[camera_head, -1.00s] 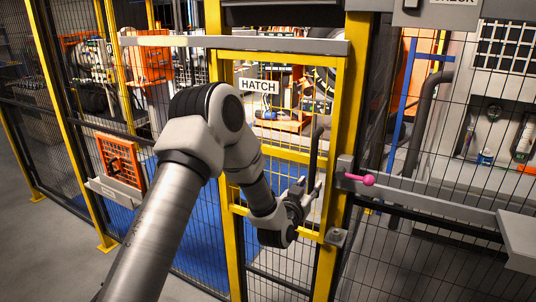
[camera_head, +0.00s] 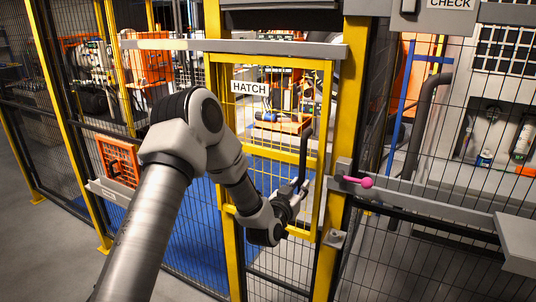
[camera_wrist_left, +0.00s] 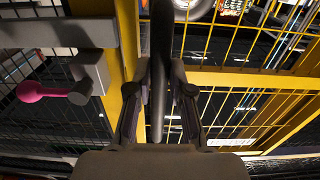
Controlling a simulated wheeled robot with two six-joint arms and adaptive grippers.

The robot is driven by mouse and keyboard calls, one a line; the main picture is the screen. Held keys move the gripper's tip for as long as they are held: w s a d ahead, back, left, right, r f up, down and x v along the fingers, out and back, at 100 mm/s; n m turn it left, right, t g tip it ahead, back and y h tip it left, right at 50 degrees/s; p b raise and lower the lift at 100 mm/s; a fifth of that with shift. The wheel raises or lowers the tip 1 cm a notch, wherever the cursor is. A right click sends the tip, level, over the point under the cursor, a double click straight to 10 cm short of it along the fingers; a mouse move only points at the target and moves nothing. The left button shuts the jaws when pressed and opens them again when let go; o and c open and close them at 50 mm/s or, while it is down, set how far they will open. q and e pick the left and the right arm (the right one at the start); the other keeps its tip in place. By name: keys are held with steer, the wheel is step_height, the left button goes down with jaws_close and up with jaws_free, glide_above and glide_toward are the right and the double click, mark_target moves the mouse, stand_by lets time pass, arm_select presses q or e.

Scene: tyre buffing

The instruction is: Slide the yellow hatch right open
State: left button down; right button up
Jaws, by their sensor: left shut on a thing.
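The yellow hatch (camera_head: 280,155) is a framed mesh panel with a "HATCH" label (camera_head: 249,88), hanging under a grey rail in the fence. A narrow gap shows between its right edge and the yellow post at its right. My left gripper (camera_head: 298,188) is shut on the hatch's dark upright handle (camera_head: 305,150). In the left wrist view, the handle (camera_wrist_left: 160,35) stands between the two fingers of the gripper (camera_wrist_left: 160,88), and the hatch frame (camera_wrist_left: 250,81) is behind to the right. My right gripper is not in view.
A pink-knobbed latch (camera_head: 360,182) sits on the post (camera_head: 354,110) right of the hatch; the knob also shows in the left wrist view (camera_wrist_left: 45,91). The grey top rail (camera_head: 180,45) runs on left past the hatch. A grey ledge (camera_head: 518,240) juts out at right.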

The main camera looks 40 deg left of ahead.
arm_select(q)
steer(key=s+a+p, duration=0.4)
steer(key=a+p, duration=0.3)
steer(key=a, duration=1.1)
steer(key=shift+s+a+r, duration=0.15)
steer(key=shift+s+a, duration=0.05)
steer(key=c, duration=1)
jaws_free()
steer(key=shift+a, duration=0.1)
steer(key=shift+c, duration=0.2)
steer(key=p+v, duration=0.3)
steer(key=v, duration=0.3)
